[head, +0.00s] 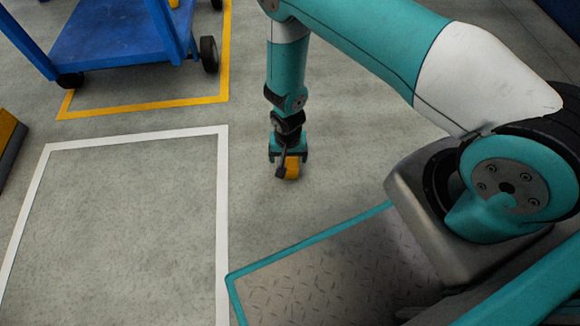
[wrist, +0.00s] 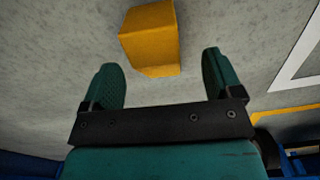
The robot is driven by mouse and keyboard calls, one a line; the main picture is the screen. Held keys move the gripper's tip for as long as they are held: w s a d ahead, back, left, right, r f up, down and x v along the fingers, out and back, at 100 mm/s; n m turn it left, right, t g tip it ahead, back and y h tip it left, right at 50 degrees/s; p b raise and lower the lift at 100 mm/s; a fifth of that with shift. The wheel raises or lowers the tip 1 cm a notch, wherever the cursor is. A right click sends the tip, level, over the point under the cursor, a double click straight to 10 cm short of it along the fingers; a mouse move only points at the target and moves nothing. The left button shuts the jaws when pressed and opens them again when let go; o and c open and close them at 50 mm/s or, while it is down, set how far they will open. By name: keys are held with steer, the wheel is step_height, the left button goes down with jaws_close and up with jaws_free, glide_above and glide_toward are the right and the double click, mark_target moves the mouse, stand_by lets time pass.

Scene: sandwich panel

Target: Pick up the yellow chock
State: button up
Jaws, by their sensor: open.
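The yellow chock (head: 292,169) lies on the grey floor below my gripper (head: 288,157), partly hidden by it in the head view. In the wrist view the chock (wrist: 150,38) is a yellow-orange block just beyond the fingertips. My gripper (wrist: 161,72) is open, with its two dark green fingers apart and nothing between them. The chock lines up with the gap between the fingers, a little nearer the left finger. I cannot tell the exact distance from the fingertips to the chock.
A blue wheeled cart (head: 110,50) stands at the back left inside a yellow floor outline. A white floor outline (head: 222,200) marks an empty area left of my gripper. A yellow and dark object (head: 10,138) is at the left edge. The floor around the chock is clear.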

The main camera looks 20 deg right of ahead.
steer(key=f+b, duration=0.1)
steer(key=f, duration=0.1)
steer(key=f+b, duration=0.3)
steer(key=shift+d+f+b, duration=0.3)
steer(key=shift+f+b, duration=0.1)
steer(key=shift+r, duration=0.1)
steer(key=shift+c, duration=0.2)
